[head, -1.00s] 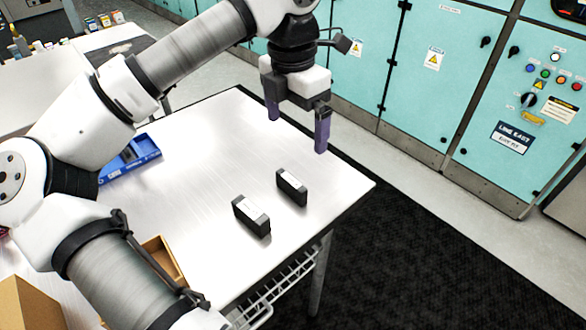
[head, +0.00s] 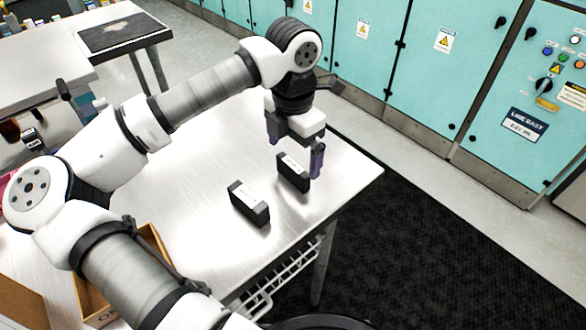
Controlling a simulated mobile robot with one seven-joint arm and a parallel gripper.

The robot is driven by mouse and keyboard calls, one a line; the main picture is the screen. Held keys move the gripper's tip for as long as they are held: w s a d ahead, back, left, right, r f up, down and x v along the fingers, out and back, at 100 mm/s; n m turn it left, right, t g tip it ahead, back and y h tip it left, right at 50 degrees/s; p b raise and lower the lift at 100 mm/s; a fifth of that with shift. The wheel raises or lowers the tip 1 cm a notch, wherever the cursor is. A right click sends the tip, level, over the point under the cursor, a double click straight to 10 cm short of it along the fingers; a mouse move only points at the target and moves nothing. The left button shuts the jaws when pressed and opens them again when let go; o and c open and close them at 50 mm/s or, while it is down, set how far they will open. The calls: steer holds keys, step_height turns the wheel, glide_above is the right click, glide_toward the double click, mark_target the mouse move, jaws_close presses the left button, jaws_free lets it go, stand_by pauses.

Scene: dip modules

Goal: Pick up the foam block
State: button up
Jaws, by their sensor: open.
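Two small dark blocks with pale labels stand on the metal table (head: 210,155). One is the nearer block (head: 249,204), and the other is the farther block (head: 293,173), to its right. I cannot tell whether either is the foam block; nothing else in view is clearly foam. My gripper (head: 295,149) is open and empty, pointing down with its purple fingers apart. In the picture it is just above and behind the farther block, with the right finger overlapping the area beside that block's top. Whether it touches the block cannot be told.
A cardboard box (head: 92,301) stands at the lower left, partly hidden by my arm. A second table with a dark mat (head: 112,32) is at the back left. Teal cabinets (head: 440,85) line the back. The table's right corner is clear.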

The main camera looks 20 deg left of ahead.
mark_target(293, 164)
steer(key=shift+f+p, duration=0.9)
steer(key=shift+f, duration=1.5)
steer(key=c, duration=0.9)
